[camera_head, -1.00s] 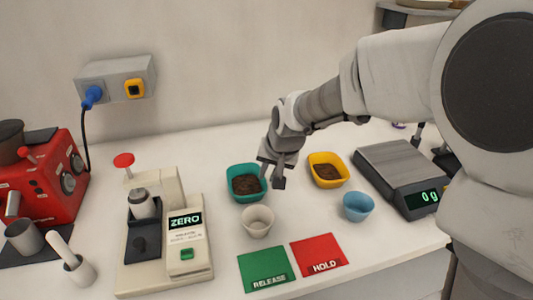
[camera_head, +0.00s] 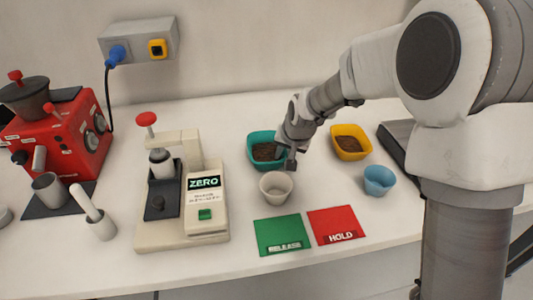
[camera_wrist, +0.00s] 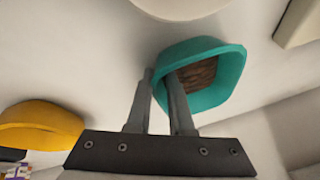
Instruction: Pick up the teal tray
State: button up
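The teal tray (camera_head: 254,150) holds dark brown grounds and stands on the white counter behind a cream cup. My gripper (camera_head: 284,163) is low at the tray's right side, pointing down, and hides part of its right edge. In the wrist view the tray (camera_wrist: 232,72) lies at the upper right. There my gripper (camera_wrist: 159,76) has its two fingers apart, with a gap between them. The right finger overlaps the tray's opening and the left finger is outside the rim. I cannot tell whether either finger touches the tray wall.
A cream cup (camera_head: 276,187) stands just in front of the gripper. A yellow tray (camera_head: 350,142) and a blue cup (camera_head: 379,181) are to the right. The green (camera_head: 283,235) and red (camera_head: 332,225) mats lie in front. A beige press (camera_head: 182,195) stands left.

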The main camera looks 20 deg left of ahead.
grip_shut()
dwell(1.4)
